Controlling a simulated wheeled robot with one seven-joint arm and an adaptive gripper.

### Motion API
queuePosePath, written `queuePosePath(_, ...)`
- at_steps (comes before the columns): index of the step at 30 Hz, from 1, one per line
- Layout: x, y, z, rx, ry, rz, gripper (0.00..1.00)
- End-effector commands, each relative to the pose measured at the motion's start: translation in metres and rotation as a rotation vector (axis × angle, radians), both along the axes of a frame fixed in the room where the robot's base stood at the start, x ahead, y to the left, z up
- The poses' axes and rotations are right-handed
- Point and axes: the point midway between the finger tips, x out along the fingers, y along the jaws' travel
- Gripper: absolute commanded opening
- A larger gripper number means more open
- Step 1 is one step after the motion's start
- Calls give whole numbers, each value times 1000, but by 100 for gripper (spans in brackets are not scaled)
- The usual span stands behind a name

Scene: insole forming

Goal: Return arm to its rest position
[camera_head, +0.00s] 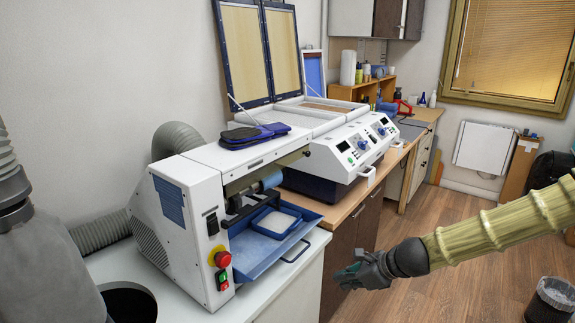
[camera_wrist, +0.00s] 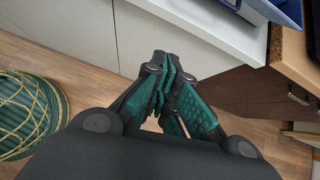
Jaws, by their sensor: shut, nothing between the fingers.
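My gripper (camera_head: 350,277) is at the end of my arm, which reaches in from the right in the head view. It hangs over the floor in front of the cabinets, apart from the machines. In the wrist view my gripper (camera_wrist: 172,72) has its dark fingers with teal pads drawn together at the tips. Nothing is held between them. Most of the gripper's palm side is hidden in the head view.
A white machine (camera_head: 185,220) with a blue tray (camera_head: 262,262) stands on the left counter. A white forming unit (camera_head: 335,150) with raised lids stands behind it. Dark insoles (camera_head: 240,136) lie on top. A bin (camera_head: 548,302) is at lower right.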

Motion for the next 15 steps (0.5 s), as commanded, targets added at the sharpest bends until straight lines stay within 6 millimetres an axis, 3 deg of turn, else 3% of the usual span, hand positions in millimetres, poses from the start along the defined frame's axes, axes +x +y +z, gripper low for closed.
queuePosePath(1,-15,3,-24,-62,7,52,0)
queuePosePath(6,-68,3,-100,-294,5,273,0)
queuePosePath(15,-166,-10,-200,-616,-27,728,0)
